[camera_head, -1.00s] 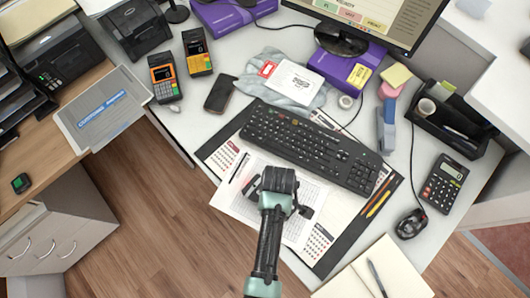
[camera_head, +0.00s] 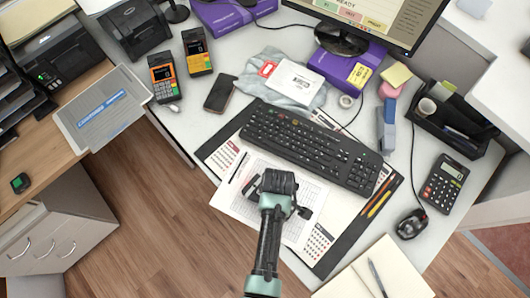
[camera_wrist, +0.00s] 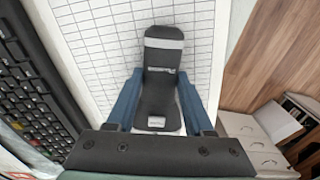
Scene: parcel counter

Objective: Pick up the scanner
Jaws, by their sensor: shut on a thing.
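The scanner (camera_wrist: 160,75), a slim black handheld body with a grey band near its far end, lies lengthwise in the middle of the wrist view. My gripper (camera_wrist: 158,100) has its two blue fingers against its sides and is shut on it. Behind it is a printed sheet with a grid. In the head view my gripper (camera_head: 280,205) is over the white papers in front of the keyboard, and its body hides most of the scanner. I cannot tell whether the scanner touches the paper.
The keyboard (camera_head: 310,146) is just beyond my gripper on the dark desk mat (camera_head: 345,250). A mouse (camera_head: 411,224), a calculator (camera_head: 444,183) and an open notebook (camera_head: 350,287) are to the right. Two card terminals (camera_head: 163,77) and a phone (camera_head: 221,93) are at left.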

